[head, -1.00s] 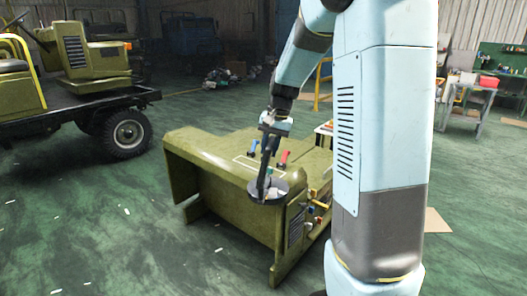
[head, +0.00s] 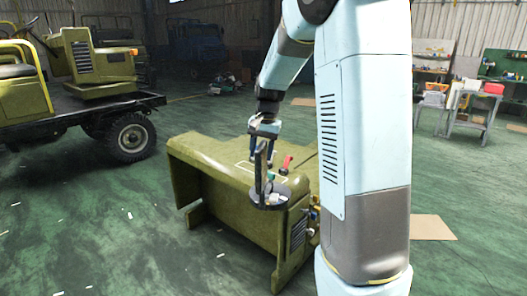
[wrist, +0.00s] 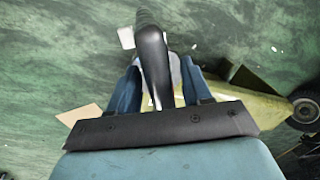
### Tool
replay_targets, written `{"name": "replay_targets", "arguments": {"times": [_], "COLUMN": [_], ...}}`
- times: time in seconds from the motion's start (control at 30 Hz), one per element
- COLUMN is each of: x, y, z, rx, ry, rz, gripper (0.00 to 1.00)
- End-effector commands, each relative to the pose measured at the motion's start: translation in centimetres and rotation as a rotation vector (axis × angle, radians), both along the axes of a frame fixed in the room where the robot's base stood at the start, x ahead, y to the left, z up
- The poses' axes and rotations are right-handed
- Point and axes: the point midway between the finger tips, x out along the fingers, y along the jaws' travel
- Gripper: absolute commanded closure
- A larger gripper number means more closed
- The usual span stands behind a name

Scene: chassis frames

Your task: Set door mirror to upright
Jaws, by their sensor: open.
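The door mirror (head: 260,172) is a dark, narrow piece standing near vertical over a round dark dish (head: 283,190) on the front corner of the olive-green cabinet (head: 225,170). In the wrist view the mirror (wrist: 151,55) is a long black rounded shape reaching up between my fingers. My gripper (head: 264,150) is over the cabinet, at the upper part of the mirror. Its blue fingers are apart in the wrist view (wrist: 160,78), one on each side of the mirror. I cannot tell whether either finger touches it. The mirror's lower end is hidden in the wrist view.
A red lever (head: 287,160) stands on the cabinet top behind my gripper. Small coloured fittings (head: 314,213) are on the cabinet's right side. An olive truck (head: 85,95) is at the left and a grey cart (head: 468,112) at the back right.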

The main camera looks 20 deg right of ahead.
Motion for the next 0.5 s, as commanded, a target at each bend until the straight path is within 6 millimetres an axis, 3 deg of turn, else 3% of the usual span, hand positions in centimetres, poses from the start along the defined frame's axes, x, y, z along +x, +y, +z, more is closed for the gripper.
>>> {"name": "replay_targets", "arguments": {"times": [0.23, 0.5], "x": [0.0, -0.3], "y": [-0.2, -0.7], "z": [1.2, 6.1], "rx": [-0.001, -0.001], "ry": [-0.002, -0.003], "rz": [0.0, -0.001], "gripper": [0.51, 0.51]}}
